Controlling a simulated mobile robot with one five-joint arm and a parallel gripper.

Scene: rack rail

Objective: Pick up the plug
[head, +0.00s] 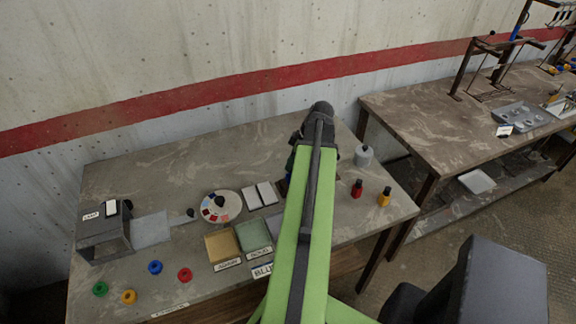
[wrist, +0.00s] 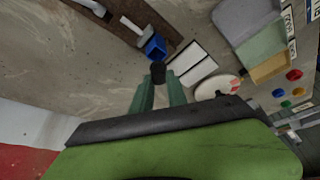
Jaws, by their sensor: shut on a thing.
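In the wrist view, my gripper (wrist: 161,84) has its two green fingers closed on a small dark cylindrical piece, which I take to be the plug (wrist: 158,71). The plug sticks out past the fingertips, close to a blue block (wrist: 155,46) on a brown rail (wrist: 176,20). I cannot tell whether the plug touches the block or the table. In the head view my own green arm covers the fingers and the plug.
A red bottle (head: 357,189), a yellow bottle (head: 384,197) and a grey jar (head: 363,155) stand right of my arm.

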